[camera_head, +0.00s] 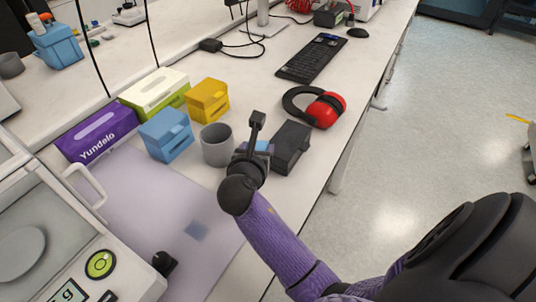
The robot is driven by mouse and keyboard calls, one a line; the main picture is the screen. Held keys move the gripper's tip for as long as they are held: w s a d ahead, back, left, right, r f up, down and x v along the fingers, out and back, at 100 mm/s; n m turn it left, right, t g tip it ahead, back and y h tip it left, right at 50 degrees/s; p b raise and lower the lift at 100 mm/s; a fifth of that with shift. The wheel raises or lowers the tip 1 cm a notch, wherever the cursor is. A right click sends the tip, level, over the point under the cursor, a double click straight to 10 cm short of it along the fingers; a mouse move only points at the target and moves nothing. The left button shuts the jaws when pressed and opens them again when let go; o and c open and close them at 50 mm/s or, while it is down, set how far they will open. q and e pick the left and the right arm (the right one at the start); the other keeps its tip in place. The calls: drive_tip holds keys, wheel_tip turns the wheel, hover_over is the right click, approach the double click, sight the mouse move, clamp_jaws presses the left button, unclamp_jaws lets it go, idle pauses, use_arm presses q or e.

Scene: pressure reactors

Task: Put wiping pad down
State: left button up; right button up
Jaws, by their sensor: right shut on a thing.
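My right gripper (258,141) reaches in from the lower right on its purple arm, above the bench just right of the grey cup. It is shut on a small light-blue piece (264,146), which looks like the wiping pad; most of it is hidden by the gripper. My left gripper is not in view.
A grey cup (216,146), blue box (166,136), yellow box (208,100) and black box (290,148) stand close around the gripper. Red earmuffs (325,109) lie behind. A balance (60,245) stands at the lower left. The mat's middle is mostly clear.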

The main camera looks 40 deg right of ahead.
wheel_tip(320, 180, down, 7)
drive_tip(key=b, duration=0.3)
drive_tip(key=shift+a, duration=0.1)
drive_tip(key=shift+f+b, duration=0.5)
drive_tip(key=shift+r, duration=0.1)
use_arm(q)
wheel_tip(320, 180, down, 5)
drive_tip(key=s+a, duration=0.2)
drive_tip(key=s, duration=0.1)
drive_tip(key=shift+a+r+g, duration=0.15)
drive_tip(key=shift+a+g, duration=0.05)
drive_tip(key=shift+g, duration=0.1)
